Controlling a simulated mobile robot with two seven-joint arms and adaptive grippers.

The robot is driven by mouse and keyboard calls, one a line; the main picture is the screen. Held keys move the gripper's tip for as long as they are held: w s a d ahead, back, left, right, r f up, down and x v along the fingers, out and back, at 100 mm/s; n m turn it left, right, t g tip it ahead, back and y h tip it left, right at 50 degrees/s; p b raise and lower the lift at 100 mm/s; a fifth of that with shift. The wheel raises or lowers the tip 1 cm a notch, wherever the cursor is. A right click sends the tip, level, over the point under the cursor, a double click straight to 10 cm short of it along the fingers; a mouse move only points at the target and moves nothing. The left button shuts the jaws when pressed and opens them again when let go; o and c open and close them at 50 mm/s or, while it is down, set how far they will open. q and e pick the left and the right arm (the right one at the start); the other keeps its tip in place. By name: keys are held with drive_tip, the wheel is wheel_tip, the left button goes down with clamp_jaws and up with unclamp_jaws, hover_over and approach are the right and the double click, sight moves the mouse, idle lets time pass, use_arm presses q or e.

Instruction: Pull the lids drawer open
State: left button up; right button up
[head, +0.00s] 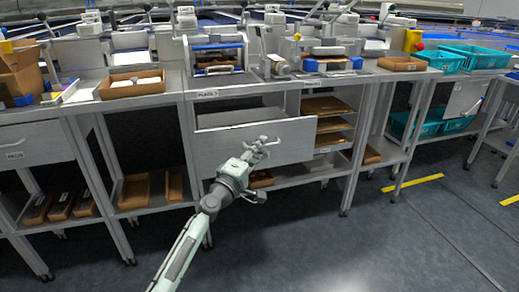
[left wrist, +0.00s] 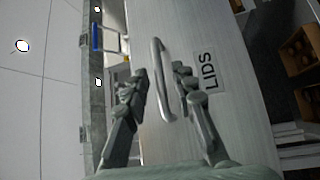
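The lids drawer (head: 222,148) is under the middle bench. Its pale front stands out from the bench, and part of its inside shows behind the top edge. In the left wrist view the drawer front (left wrist: 215,25) carries a "LIDS" label (left wrist: 209,71) and a curved metal bar handle (left wrist: 161,80). My left gripper (head: 262,147) is at the drawer front in the head view. In the left wrist view its two fingers (left wrist: 160,88) are apart, one on each side of the handle, with gaps visible. My right gripper is not in view.
Open shelves with brown trays (head: 325,106) are right of the drawer. A drawer labelled "PADS" (head: 30,150) is at the far left. Teal crates (head: 476,57) stand at the right. The floor (head: 330,240) in front is clear.

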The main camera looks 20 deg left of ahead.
use_arm(q)
drive_tip(key=v, duration=1.2)
idle(0.4)
drive_tip(key=s+d+f+m+g+h, duration=0.1)
drive_tip(key=s+d+f+m+g, duration=0.1)
drive_tip(key=s+f+m+g, duration=0.3)
drive_tip(key=s+d+f+m, duration=0.2)
drive_tip(key=d+f, duration=0.1)
drive_tip(key=f, duration=0.4)
drive_tip(key=s+d+f+m+g+h, duration=0.1)
drive_tip(key=s+d+f+m+g, duration=0.1)
drive_tip(key=s+f+m+g, duration=0.3)
drive_tip(key=s+a+f+m+g+y, duration=0.2)
drive_tip(key=s+a+f+g+y, duration=0.1)
drive_tip(key=s+a+f, duration=0.2)
drive_tip(key=s+a+f+m+g+y, duration=0.1)
drive_tip(key=s+a+f+g+y, duration=0.2)
drive_tip(key=s+f, duration=0.6)
drive_tip(key=s+a+y, duration=0.1)
drive_tip(key=s+a, duration=0.1)
drive_tip(key=s, duration=0.1)
drive_tip(key=shift+s+a+f+m, duration=0.15)
drive_tip(key=shift+a+f+m, duration=0.05)
drive_tip(key=shift+a+m, duration=0.2)
drive_tip(key=shift+d, duration=0.1)
